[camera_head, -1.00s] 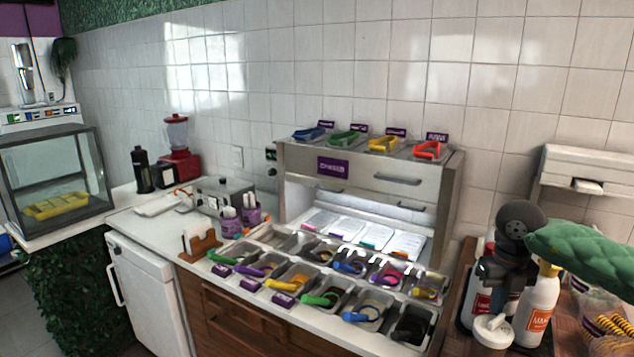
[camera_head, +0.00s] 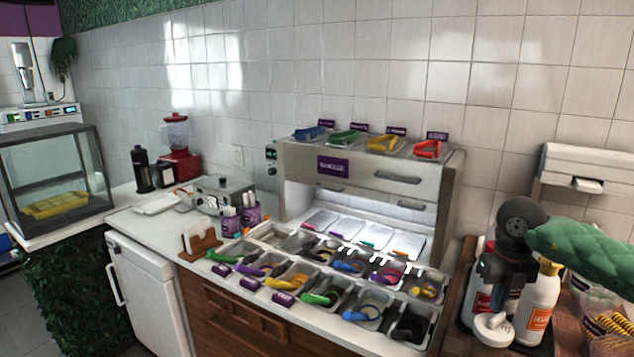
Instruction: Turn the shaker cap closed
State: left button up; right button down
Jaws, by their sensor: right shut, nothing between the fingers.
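A shaker with a round white cap (camera_head: 493,327) stands at the lower right, in front of the bottles. I cannot tell how far its cap is turned. My right gripper (camera_head: 493,312) comes down from the dark round wrist of my green-sleeved arm, in front of the bottles. It is shut with nothing held, and its tips are at or just above the cap. I cannot tell whether they touch it. My left gripper is out of view.
A white bottle with an orange label (camera_head: 537,310) stands close at the gripper's right. A red-labelled bottle (camera_head: 477,300) is partly hidden behind the gripper. Topping pans with coloured scoops fill the counter (camera_head: 210,271) to the left. A clear cup (camera_head: 600,302) stands at the far right.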

jog(key=shift+w+d, duration=0.1)
jog(key=shift+w, duration=0.15)
notch_tip(320, 180, up, 6)
jog(key=p, duration=0.1)
jog(key=shift+p, duration=0.35)
